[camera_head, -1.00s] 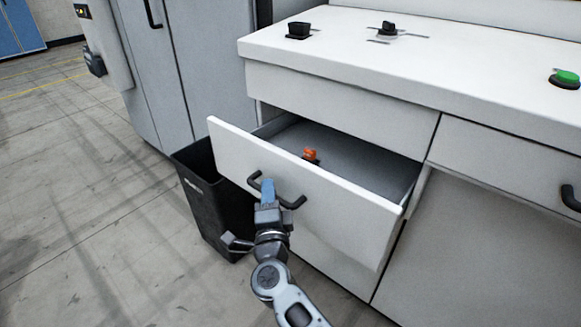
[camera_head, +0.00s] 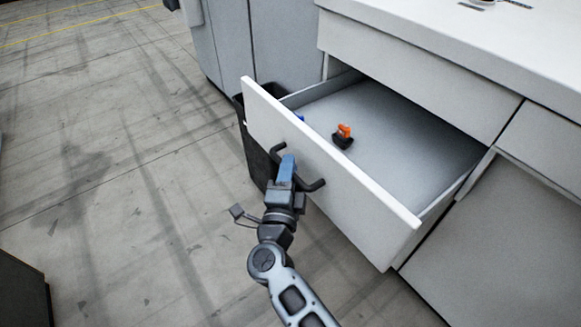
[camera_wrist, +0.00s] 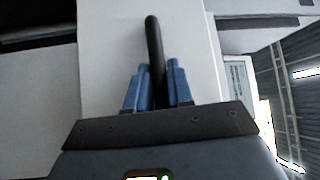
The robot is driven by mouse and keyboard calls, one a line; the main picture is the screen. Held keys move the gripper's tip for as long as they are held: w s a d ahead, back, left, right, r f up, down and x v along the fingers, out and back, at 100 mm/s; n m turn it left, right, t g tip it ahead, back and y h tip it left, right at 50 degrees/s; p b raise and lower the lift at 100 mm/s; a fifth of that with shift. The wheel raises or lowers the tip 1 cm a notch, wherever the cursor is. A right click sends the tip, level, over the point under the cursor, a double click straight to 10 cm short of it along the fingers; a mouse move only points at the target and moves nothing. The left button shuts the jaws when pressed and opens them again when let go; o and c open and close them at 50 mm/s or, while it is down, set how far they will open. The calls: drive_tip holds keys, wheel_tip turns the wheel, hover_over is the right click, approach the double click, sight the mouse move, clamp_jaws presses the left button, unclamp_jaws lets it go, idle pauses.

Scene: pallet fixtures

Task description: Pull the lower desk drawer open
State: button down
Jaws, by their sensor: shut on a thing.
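The lower desk drawer (camera_head: 345,185) is pulled well out from the white desk, and its inside shows. Its black bar handle (camera_head: 312,185) is on the front panel. My gripper (camera_head: 287,165), with blue fingers, is shut on the handle. In the wrist view the handle (camera_wrist: 154,50) runs between the two blue fingers (camera_wrist: 158,88), one on each side of it. Inside the drawer an orange-topped black item (camera_head: 343,137) stands on the grey floor, and a small blue thing (camera_head: 300,117) shows just behind the front panel, mostly hidden.
A black bin (camera_head: 255,150) stands on the floor just left of the drawer front. Grey cabinets (camera_head: 260,40) stand behind it. The desk top (camera_head: 480,40) is above the drawer. The concrete floor (camera_head: 130,150) to the left is clear. A dark box-like thing (camera_head: 22,290) is at lower left.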

drive_tip(key=c, duration=1.1)
unclamp_jaws()
drive_tip(key=shift+v, duration=3.95)
drive_tip(key=s+d+r+n+y, duration=0.1)
drive_tip(key=s+d+n+y, duration=0.2)
drive_tip(key=s+d+n, duration=0.95)
drive_tip(key=s+d+r+n+g, duration=0.1)
drive_tip(key=s+d+r+n, duration=0.1)
drive_tip(key=s, duration=0.6)
drive_tip(key=s+d+r+n+g, duration=0.1)
drive_tip(key=s+d+r+g, duration=0.1)
drive_tip(key=s+d+r, duration=0.3)
drive_tip(key=s+d+r+n+g+p, duration=0.1)
drive_tip(key=s+d+r+n, duration=0.1)
drive_tip(key=s, duration=1.1)
drive_tip(key=shift+d+r+n+g, duration=0.3)
drive_tip(key=shift+d+r+n, duration=0.05)
drive_tip(key=shift+d+r, duration=0.5)
